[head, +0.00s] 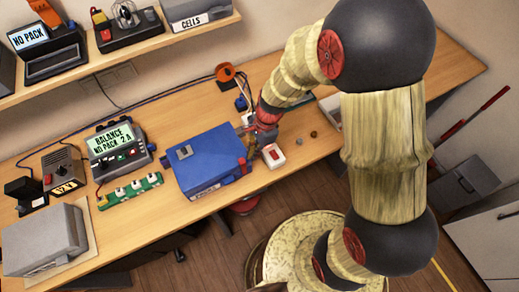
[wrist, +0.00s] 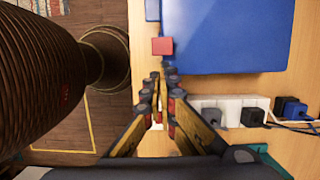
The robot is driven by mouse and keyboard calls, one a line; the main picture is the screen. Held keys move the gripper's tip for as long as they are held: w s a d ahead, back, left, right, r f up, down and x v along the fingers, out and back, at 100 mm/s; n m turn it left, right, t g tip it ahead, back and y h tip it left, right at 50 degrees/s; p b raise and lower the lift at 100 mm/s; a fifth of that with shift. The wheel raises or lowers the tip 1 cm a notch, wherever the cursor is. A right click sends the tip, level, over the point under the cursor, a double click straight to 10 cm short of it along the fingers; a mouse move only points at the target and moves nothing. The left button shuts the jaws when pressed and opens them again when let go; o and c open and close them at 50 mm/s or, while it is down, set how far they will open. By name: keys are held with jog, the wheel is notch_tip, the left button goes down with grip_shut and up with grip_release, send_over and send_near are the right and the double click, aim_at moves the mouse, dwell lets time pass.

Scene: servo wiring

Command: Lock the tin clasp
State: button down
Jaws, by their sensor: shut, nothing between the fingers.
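The tin is a closed blue box (head: 208,158) on the workbench, with a small grey block on its lid and a pale label on its front. A red tab, seemingly the clasp (wrist: 162,46), sits at the tin's edge in the wrist view; the blue lid (wrist: 230,35) lies beside it. In the head view a small red part (head: 243,163) shows on the tin's right side. My gripper (wrist: 160,76) is shut and empty, its tips just short of the red tab, with a small gap apparent. Whether the clasp is locked cannot be told.
A white box with a red top (head: 273,155) stands right of the tin, close to my gripper. A balance charger (head: 117,146) and a green strip (head: 130,190) are to the left. A white power strip (wrist: 235,104) with plugs shows near my fingers. Bench space is free farther right.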

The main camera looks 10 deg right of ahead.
jog(key=shift+a, duration=0.1)
jog(key=shift+s+a+p, duration=0.25)
jog(key=shift+a, duration=0.45)
jog(key=shift+s+a+p, duration=0.2)
jog(key=shift+a+p, duration=0.05)
jog(key=shift+a, duration=0.4)
jog(key=p, duration=0.1)
send_near(245, 161)
jog(key=d, duration=0.1)
jog(key=w+d+r, duration=0.1)
jog(key=d, duration=0.2)
jog(key=shift+w+d+r, duration=0.25)
jog(key=shift+d, duration=0.1)
